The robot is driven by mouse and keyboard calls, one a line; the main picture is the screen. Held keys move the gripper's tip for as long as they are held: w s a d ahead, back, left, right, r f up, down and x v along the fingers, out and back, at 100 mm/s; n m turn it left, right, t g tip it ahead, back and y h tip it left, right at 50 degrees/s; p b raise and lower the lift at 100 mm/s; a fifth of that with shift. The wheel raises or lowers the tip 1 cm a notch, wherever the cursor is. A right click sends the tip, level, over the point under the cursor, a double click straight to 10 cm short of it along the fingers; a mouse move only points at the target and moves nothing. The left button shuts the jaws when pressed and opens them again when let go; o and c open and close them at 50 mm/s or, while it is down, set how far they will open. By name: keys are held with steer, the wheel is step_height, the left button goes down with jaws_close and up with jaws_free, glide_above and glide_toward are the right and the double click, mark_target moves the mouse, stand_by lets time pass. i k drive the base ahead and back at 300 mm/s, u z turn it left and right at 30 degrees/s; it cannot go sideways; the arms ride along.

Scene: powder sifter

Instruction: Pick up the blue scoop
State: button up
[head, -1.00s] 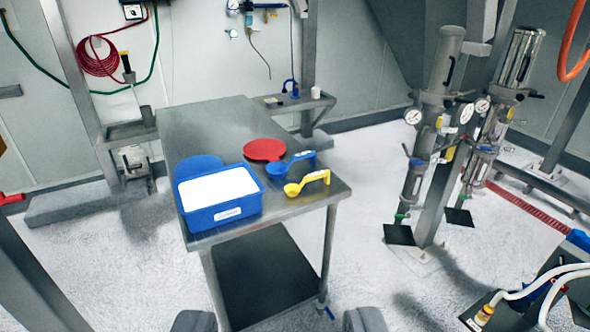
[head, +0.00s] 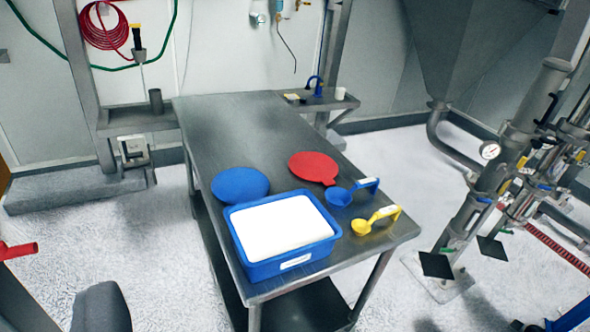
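The blue scoop (head: 341,196) lies on the steel table (head: 235,143), its bowl toward the left and its handle toward the upper right. It is between the red round lid (head: 312,166) and the yellow scoop (head: 364,226). One grey finger of my gripper (head: 101,309) shows at the lower left edge; the other is out of view. The gripper is open, with nothing held, well short of the table and apart from the scoop.
A blue tub (head: 281,262) of white powder stands on the table left of the scoops, a blue round lid (head: 240,185) behind it. A steel column with a gauge (head: 490,150) stands at the right.

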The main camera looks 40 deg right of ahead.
mark_target(337, 198)
steer(key=z, duration=0.3)
steer(key=i, duration=1.3)
steer(key=z, duration=0.9)
